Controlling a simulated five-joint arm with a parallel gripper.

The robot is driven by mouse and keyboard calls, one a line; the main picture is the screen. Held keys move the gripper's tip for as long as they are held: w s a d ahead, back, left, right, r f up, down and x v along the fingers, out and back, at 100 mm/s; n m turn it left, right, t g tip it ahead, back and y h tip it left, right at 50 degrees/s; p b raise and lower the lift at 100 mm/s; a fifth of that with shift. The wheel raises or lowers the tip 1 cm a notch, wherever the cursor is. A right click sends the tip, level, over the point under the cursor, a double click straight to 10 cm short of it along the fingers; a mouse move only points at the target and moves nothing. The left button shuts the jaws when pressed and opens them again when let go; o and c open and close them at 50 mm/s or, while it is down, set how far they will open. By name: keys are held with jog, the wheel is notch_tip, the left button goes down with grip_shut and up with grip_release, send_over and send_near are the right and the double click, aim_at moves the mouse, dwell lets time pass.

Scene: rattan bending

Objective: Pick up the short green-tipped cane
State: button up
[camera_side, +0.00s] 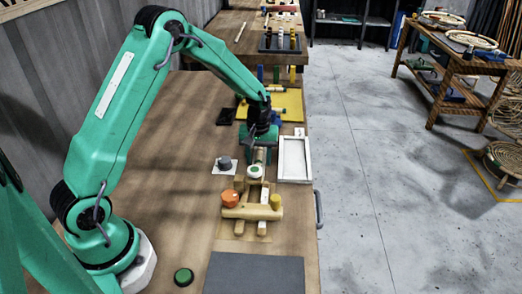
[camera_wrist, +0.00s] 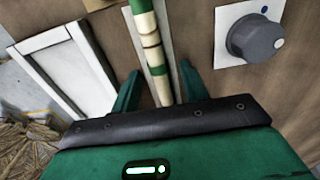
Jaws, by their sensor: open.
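The green-tipped cane (camera_wrist: 151,40) is a pale rod with dark joint rings and green bands. In the wrist view it runs from the top edge down between my gripper's two fingers. My gripper (camera_wrist: 159,72) is open, with one green finger on each side of the cane and visible gaps to it. The cane's lower end is hidden behind my gripper body. In the side view my gripper (camera_side: 259,156) points down over the bench, and a short pale part of the cane (camera_side: 261,154) shows between the fingers.
A white-framed tray (camera_side: 281,176) lies right of my gripper; a grey knob (camera_side: 224,163) on a white plate stands left. A wooden jig (camera_side: 246,212) with orange and yellow knobs is nearer the camera. A yellow board (camera_side: 290,98) lies behind. Bare bench extends to the left.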

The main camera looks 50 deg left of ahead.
aim_at(259, 159)
grip_shut()
dwell(0.3)
notch_tip(259, 159, up, 10)
dwell(0.7)
jog(key=shift+w, duration=0.1)
dwell(0.4)
